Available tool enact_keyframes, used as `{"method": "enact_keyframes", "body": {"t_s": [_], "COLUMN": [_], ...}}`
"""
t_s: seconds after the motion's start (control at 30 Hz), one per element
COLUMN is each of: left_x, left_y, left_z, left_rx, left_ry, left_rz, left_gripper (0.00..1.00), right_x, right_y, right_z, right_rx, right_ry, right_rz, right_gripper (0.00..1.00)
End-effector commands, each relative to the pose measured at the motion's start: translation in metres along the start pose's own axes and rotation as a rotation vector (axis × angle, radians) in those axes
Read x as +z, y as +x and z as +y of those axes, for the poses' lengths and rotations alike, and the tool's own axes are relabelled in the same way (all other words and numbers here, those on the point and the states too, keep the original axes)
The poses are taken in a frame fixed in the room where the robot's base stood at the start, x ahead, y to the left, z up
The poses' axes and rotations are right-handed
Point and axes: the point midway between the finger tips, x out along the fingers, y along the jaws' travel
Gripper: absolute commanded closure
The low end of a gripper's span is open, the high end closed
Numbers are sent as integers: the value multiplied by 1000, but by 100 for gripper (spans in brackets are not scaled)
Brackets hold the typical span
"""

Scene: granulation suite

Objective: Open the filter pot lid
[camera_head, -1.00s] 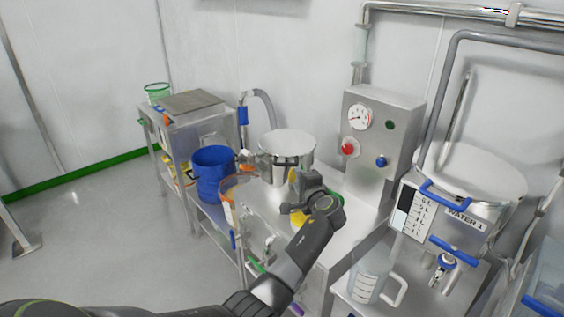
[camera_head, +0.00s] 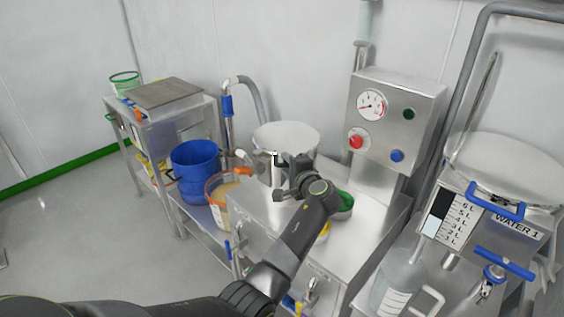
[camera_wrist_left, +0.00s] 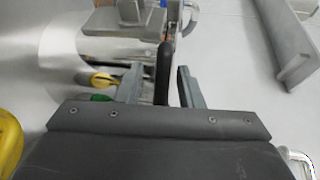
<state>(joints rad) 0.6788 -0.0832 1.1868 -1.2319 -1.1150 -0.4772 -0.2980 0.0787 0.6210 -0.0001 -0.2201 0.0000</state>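The filter pot (camera_head: 262,165) is a round steel pot on the steel cabinet. Its shiny lid (camera_head: 287,134) lies flat on top. My left gripper (camera_head: 279,178) is at the pot's near side, below the lid's rim. In the left wrist view a dark upright handle or lever (camera_wrist_left: 162,72) stands between the two grey fingers of the gripper (camera_wrist_left: 157,88). The fingers are apart, with a gap to the handle on the right. My gripper and forearm hide part of the pot's front. My right gripper is not in view.
A steel control box (camera_head: 392,118) with a gauge and knobs stands right of the pot. A blue bucket (camera_head: 195,170) and an orange-rimmed container (camera_head: 218,205) stand to its left. A water tank (camera_head: 505,175) and a clear jug (camera_head: 398,275) are at the right.

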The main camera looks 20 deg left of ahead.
Motion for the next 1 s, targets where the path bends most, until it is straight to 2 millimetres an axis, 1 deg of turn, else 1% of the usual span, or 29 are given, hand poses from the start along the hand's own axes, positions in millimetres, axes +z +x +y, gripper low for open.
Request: {"method": "enact_keyframes", "body": {"t_s": [0.27, 0.3, 0.5, 0.57, 0.87, 1.0], "left_x": [0, 0, 0, 0, 0, 0], "left_y": [-1, 0, 0, 0, 0, -1], "left_z": [0, 0, 0, 0, 0, -6], "left_rx": [0, 0, 0, 0, 1, 5], "left_ry": [0, 0, 0, 0, 1, 13], "left_rz": [0, 0, 0, 0, -1, -3], "left_gripper": [66, 68, 94, 100, 100, 100], "right_x": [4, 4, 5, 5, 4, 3], "right_y": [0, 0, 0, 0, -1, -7], "right_z": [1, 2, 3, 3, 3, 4], "right_rx": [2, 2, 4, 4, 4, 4], "right_ry": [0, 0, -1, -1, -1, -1], "right_rz": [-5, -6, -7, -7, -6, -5], "right_gripper": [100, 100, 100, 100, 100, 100]}}
